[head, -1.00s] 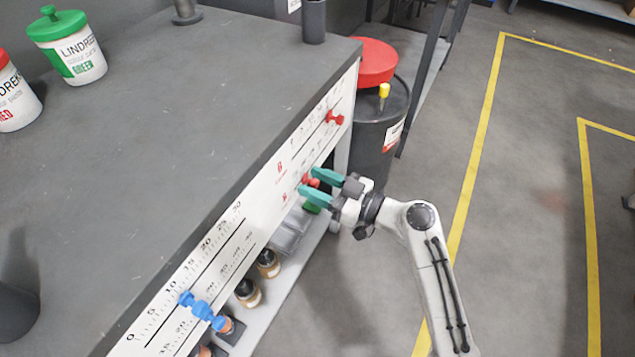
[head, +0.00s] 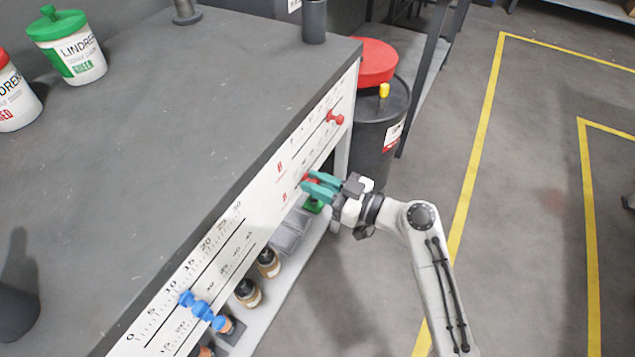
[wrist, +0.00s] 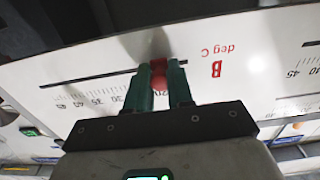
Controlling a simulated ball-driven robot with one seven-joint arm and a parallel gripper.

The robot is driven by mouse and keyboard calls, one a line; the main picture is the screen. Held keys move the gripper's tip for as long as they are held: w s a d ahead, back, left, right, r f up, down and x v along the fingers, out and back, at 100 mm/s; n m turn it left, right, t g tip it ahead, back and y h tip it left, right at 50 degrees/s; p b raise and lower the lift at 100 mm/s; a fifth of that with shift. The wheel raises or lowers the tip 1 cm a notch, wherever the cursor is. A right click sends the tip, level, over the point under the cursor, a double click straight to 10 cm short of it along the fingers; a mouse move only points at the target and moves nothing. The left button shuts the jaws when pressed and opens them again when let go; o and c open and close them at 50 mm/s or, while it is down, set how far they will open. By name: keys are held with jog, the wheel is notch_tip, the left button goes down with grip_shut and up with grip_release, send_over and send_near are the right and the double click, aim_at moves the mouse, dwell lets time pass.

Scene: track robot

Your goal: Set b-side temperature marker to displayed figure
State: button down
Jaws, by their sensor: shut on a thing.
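The white scale panel (head: 262,199) runs along the front edge of the grey bench. A red marker (head: 310,182) sits on the lower slot of its far, red-lettered part. My gripper (head: 318,184) has its green fingers shut on this marker. In the wrist view the red marker (wrist: 159,78) shows between the fingers, on a slot in the panel beside a red "B" and "deg C". The printed figure 20 is partly visible by the fingers. Another red marker (head: 335,117) sits farther along the upper slot. Two blue markers (head: 187,298) (head: 203,310) sit on the near scales.
A black drum (head: 380,130) with a red lid stands past the bench's far end. Bottles (head: 268,262) stand on a lower shelf under the panel. Paint tubs (head: 70,45) stand on the bench top. The floor right of my arm is clear.

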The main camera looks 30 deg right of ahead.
aim_at(328, 144)
jog(key=w+d+b, duration=0.2)
jog(key=d, duration=0.1)
jog(key=w+d+b, duration=0.2)
jog(key=b, duration=0.1)
jog(key=w+d+b, duration=0.2)
jog(key=d, duration=0.1)
jog(key=shift+w+d+f+b, duration=0.1)
jog(key=shift+d+f+b, duration=0.1)
jog(key=shift+d+b, duration=0.15)
jog(key=shift+w+d+r, duration=0.15)
jog(key=shift+w+d, duration=0.05)
jog(key=c, duration=1)
grip_release()
jog(key=p+v, duration=0.1)
jog(key=v, duration=0.9)
jog(key=shift+s+d, duration=0.25)
jog(key=shift+s, duration=0.05)
